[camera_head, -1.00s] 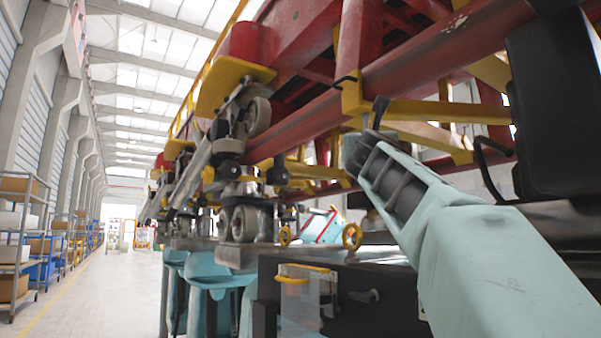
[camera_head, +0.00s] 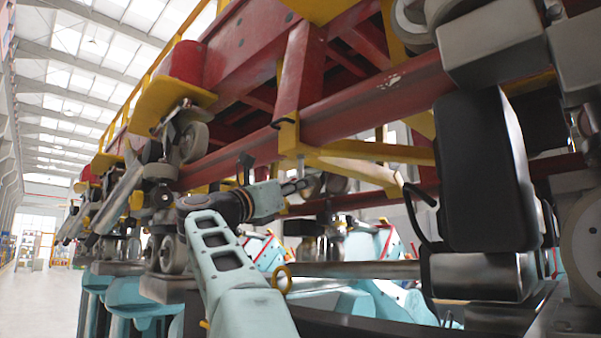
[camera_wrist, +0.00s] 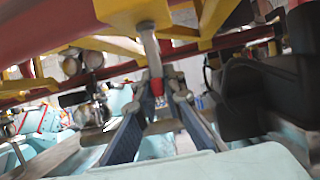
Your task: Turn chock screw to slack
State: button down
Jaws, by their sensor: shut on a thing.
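What looks like the chock screw is a grey rod with a red lower end, hanging from a yellow bracket under the red rail. In the wrist view the screw (camera_wrist: 152,52) runs down between my two fingers. My gripper (camera_wrist: 160,92) is closed around its lower end, and the exact contact is blurred. In the head view my gripper (camera_head: 298,186) is small, at the end of my teal arm, just below the yellow bracket (camera_head: 290,135). The rod's foot is partly hidden there by the fingers.
The red rail (camera_head: 390,98) and yellow cross beams (camera_head: 375,152) run close above my arm. A large black block (camera_head: 488,170) hangs to the right. Wheel assemblies (camera_head: 190,142) stand at the left. The aisle at far left is clear.

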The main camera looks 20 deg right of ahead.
jog(key=shift+m+g+h+p, duration=0.5)
jog(key=shift+g+p, duration=0.05)
jog(key=shift+g, duration=0.35)
jog(key=c, duration=2)
grip_release()
jog(key=shift+c, duration=0.2)
jog(key=v, duration=1.2)
